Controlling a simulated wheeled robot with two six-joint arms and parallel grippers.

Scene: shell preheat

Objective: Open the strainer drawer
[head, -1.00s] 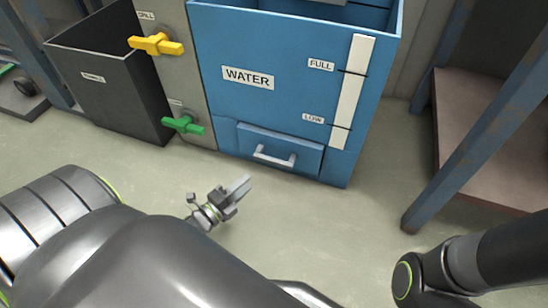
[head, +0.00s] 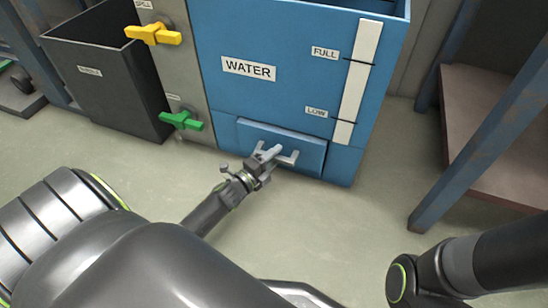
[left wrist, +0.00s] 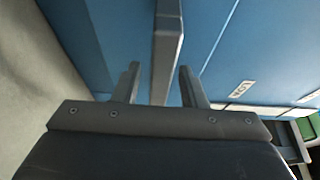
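The strainer drawer (head: 302,142) is a blue panel low on the blue water tank, and it looks closed. Its pale bar handle (head: 291,158) is partly hidden by my left gripper (head: 268,154). In the left wrist view the handle (left wrist: 167,48) runs upright between the two fingers of my left gripper (left wrist: 160,70). The fingers are open, with a visible gap on each side of the bar. My right gripper is out of view; only part of my right arm shows at the lower right of the head view.
The blue tank (head: 285,35) has a white level strip marked FULL and LOW. Left of it are a yellow valve handle (head: 153,34), a green valve handle (head: 182,121) and a dark open bin (head: 110,90). A blue-legged bench (head: 490,120) stands right. The floor before the drawer is clear.

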